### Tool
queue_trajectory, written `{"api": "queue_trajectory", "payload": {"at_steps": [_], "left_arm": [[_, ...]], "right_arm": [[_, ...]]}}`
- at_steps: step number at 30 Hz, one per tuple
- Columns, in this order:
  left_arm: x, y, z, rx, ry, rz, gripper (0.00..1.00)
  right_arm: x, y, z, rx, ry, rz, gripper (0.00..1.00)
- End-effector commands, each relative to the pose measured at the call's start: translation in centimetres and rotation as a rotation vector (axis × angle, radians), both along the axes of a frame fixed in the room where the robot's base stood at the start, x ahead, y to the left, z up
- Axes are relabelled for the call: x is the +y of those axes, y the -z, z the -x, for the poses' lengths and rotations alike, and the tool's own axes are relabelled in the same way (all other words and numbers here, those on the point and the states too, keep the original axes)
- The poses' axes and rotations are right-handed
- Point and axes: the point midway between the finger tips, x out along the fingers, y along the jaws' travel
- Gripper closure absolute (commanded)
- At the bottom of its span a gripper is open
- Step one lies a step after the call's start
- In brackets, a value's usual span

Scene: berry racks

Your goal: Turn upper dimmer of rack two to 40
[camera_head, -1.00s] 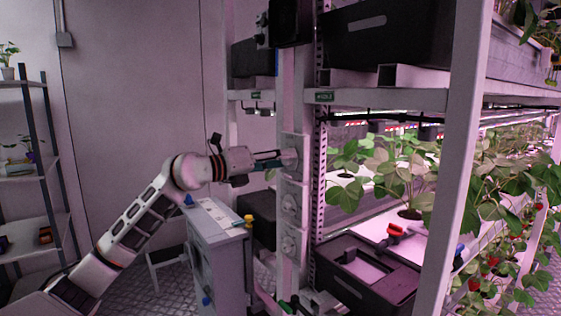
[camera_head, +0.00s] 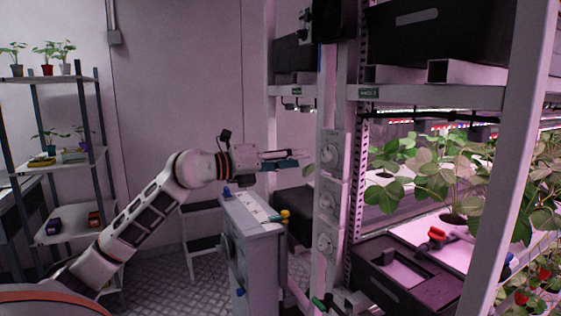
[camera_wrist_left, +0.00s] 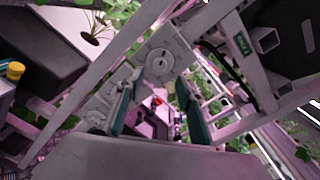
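A white post carries three round dimmer dials in a column, each on a pale plate. The upper dimmer (camera_head: 329,155) faces my left gripper (camera_head: 300,158). The middle dimmer (camera_head: 327,201) and the lower dimmer (camera_head: 325,243) are below it. My left gripper is level with the upper dimmer, with a small gap before it, and holds nothing. In the left wrist view its two fingers are spread, and a dial (camera_wrist_left: 159,64) shows ahead between and beyond the tips. The dial's scale is too small to read. My right gripper is not in view.
A grey cabinet (camera_head: 250,235) with a yellow knob stands below my left arm. A black crate (camera_head: 410,275) sits on the rack's lower right. Shelves with pots (camera_head: 60,165) stand at left.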

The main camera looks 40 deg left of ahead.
Motion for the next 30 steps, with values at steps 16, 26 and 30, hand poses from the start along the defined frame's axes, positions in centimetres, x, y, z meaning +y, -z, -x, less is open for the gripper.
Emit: {"api": "queue_trajectory", "payload": {"at_steps": [16,26,30], "left_arm": [[1.4,-0.1,3.5,0.0,0.0,-0.001,0.63],[1.4,-0.2,3.5,0.0,0.0,-0.001,0.63],[1.4,-0.2,3.5,0.0,0.0,-0.001,0.63]], "right_arm": [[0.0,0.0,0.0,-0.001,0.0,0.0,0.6],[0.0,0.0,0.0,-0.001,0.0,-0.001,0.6],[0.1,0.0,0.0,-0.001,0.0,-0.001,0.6]]}}
